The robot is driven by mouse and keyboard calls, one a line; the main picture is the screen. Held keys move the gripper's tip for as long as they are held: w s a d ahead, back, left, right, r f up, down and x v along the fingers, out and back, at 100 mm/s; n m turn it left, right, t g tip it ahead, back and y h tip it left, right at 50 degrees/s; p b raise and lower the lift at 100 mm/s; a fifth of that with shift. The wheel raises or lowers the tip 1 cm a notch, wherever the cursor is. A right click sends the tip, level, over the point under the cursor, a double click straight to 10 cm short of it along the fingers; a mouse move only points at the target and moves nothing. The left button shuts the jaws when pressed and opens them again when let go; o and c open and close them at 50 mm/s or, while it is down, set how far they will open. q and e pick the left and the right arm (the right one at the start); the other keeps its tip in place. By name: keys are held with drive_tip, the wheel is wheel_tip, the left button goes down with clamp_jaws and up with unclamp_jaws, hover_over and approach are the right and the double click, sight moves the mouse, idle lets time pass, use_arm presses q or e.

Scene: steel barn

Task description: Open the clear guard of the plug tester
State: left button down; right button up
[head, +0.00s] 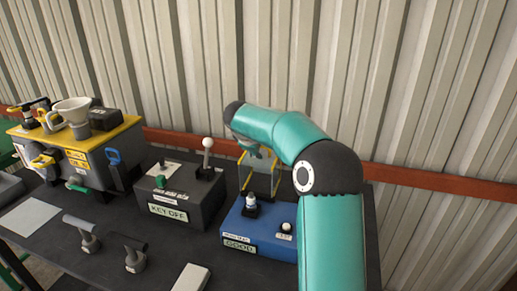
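The plug tester is a blue box (263,236) with a "GOOD" label on its front, right of centre on the dark table. A plug-like part (250,204) and a white knob (286,227) stand on its top. The clear guard (262,182), with yellow edges, looks upright at the back of the box. My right arm comes in from the lower right and bends over the tester. My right gripper (256,150) is at the guard's top edge, mostly hidden by the arm; I cannot tell whether it touches the guard. My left gripper is out of view.
A grey box marked "KEY OFF" (168,212) with a white-knobbed lever stands left of the tester. A yellow-topped unit (110,135) with a funnel is at far left. Two handled tools (134,258) and a pale block (191,278) lie in front. A corrugated wall is behind.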

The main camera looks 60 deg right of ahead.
drive_tip(key=v, duration=1.2)
